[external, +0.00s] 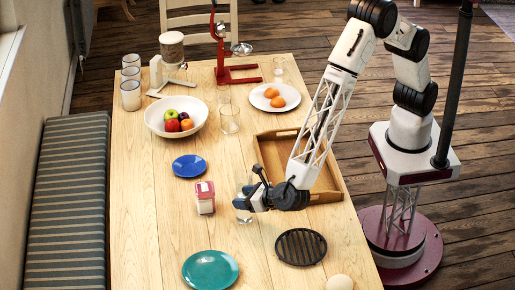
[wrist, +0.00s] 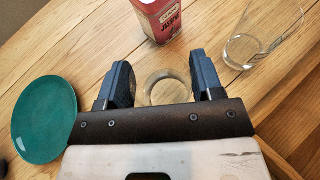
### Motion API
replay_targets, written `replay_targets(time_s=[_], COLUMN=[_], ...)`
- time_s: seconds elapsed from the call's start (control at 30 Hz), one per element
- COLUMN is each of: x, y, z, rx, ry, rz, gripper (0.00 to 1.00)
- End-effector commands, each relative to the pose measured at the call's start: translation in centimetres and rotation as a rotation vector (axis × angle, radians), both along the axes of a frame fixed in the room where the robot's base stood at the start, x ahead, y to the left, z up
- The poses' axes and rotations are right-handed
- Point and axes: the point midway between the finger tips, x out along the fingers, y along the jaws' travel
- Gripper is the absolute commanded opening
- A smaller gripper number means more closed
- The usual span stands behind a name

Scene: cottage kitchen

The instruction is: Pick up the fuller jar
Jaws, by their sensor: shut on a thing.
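My gripper (wrist: 167,84) is shut on a small clear glass vessel (wrist: 168,88), whose round rim shows between the blue-padded fingers in the wrist view. In the external view my gripper (external: 245,200) is low over the table, with part of the vessel (external: 243,215) below the fingers. I cannot tell what it contains or whether it touches the table. Another clear glass (wrist: 255,42) is at the upper right in the wrist view, apart from my gripper. Several glass jars or tumblers (external: 131,95) stand at the table's far left; their fill is unclear.
A red-and-white tin (external: 205,198) stands left of my gripper. The teal plate (external: 210,270), blue plate (external: 188,166), dark round trivet (external: 301,247) and wooden tray (external: 270,152) lie around it. A fruit bowl (external: 158,125) and a glass (external: 229,124) stand farther back.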

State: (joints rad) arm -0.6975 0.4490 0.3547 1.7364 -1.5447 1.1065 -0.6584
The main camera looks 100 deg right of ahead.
Motion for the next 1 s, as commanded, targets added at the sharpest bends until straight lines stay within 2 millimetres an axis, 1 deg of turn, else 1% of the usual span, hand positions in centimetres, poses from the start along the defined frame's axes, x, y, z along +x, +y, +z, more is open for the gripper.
replay_targets(time_s=[0.7,1.0], x=[0.0,0.0], y=[0.0,0.0], z=[5.1,7.0], rx=[0.0,0.001], ry=[-0.001,-0.001], rz=[0.0,0.0], gripper=[0.13,0.13])
